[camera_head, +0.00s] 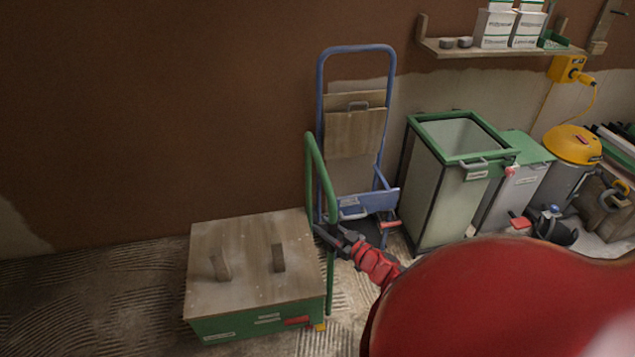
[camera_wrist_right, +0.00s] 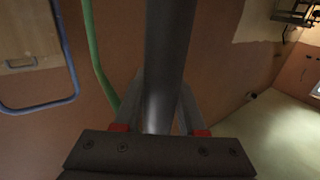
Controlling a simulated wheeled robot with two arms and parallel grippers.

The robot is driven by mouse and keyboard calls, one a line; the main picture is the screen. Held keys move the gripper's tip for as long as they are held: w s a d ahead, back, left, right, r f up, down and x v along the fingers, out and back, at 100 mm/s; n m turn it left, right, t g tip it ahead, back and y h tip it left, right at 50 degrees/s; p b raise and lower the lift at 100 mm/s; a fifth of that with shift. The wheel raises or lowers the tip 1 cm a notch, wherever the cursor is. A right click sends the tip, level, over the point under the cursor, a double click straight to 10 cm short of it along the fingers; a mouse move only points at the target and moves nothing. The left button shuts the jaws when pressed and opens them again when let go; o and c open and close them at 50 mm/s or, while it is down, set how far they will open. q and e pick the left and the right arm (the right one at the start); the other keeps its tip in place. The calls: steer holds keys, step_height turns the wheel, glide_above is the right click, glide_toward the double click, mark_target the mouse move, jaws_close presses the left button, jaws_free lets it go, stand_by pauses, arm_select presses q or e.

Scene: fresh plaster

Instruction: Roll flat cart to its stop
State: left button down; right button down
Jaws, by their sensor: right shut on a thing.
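The flat cart (camera_head: 245,245) stands on the floor at the lower middle of the head view. It has a green body, a pale wooden top with two upright wooden pieces, and a green tube handle (camera_head: 319,165) at its right end. My right gripper (camera_head: 330,236) is at the near post of this handle and shut on it. In the right wrist view a dark grey-looking tube runs between the fingers (camera_wrist_right: 161,115), and a green tube (camera_wrist_right: 98,55) curves past on the left. I cannot make out the stop. My left gripper is out of view.
A blue hand truck (camera_head: 358,48) with wooden boards stands against the brown wall behind the handle. Green-rimmed bins (camera_head: 436,190) and a yellow-topped vacuum (camera_head: 572,145) stand to the right. My red arm covers the lower right. Ridged floor (camera_head: 90,300) is clear left of the cart.

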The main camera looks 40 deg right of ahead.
steer(key=shift+s+d+f, duration=0.1)
steer(key=shift+s+d, duration=0.05)
steer(key=shift+d, duration=0.05)
steer(key=c, duration=0.9)
jaws_free()
steer(key=o, duration=0.4)
steer(key=shift+s+d, duration=0.1)
steer(key=shift+d, duration=0.05)
steer(key=shift+s, duration=0.3)
steer(key=s+p, duration=0.2)
steer(key=s, duration=1.4)
steer(key=shift+s+d, duration=0.35)
steer(key=shift+d, duration=0.1)
